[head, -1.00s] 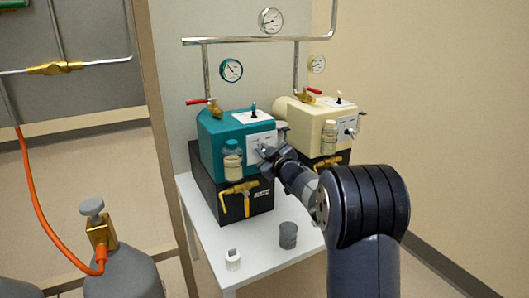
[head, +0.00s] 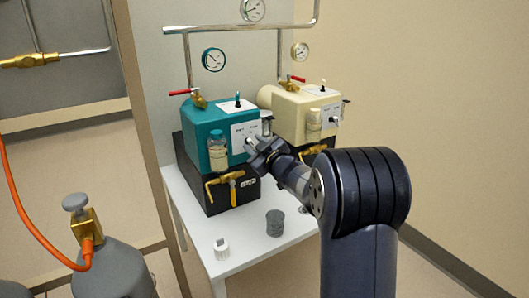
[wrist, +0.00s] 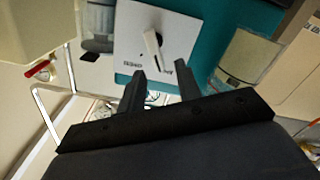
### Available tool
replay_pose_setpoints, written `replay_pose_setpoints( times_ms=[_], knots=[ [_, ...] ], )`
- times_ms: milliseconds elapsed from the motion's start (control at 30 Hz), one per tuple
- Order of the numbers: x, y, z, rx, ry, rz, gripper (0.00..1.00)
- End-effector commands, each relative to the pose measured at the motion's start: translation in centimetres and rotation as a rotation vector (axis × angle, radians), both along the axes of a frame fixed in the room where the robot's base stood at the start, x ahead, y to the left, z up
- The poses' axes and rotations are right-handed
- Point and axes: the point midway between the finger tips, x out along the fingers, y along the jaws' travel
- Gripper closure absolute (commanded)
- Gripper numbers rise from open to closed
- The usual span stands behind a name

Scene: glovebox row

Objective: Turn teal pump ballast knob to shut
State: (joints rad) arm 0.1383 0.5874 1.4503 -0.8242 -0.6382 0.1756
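The teal pump (head: 204,118) sits on a black base on the white bench. Its white label panel (head: 243,130) faces my gripper. In the wrist view the panel (wrist: 130,38) carries the ballast knob (wrist: 153,47), a pale lever lying slightly slanted, with printed words partly covered near my fingers. My gripper (wrist: 160,72) is open and empty, its two dark fingers apart and pointing at the panel on either side of the knob's line. In the head view my gripper (head: 257,149) is close in front of the panel and hides most of the knob; contact cannot be told.
A cream pump (head: 300,112) stands close at the right. A glass bottle (head: 218,150) and brass valve (head: 225,181) are on the teal pump's front. A grey cup (head: 275,222) and white cap (head: 221,248) stand on the bench (head: 245,245). Gauges and pipes are above.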

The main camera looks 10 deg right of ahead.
Motion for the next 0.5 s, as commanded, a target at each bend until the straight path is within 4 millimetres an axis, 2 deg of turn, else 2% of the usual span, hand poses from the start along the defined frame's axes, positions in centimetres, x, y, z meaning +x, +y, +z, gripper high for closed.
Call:
replay_pose_setpoints(
  times_ms=[100,300,500],
  knots=[
    [-2.2,-0.8,0.2,0.001,0.000,-0.002,0.67],
    [-5.2,-1.7,0.1,0.001,0.001,-0.001,0.67],
    [-6.6,-2.1,0.0,0.000,0.000,0.000,0.67]
  ],
)
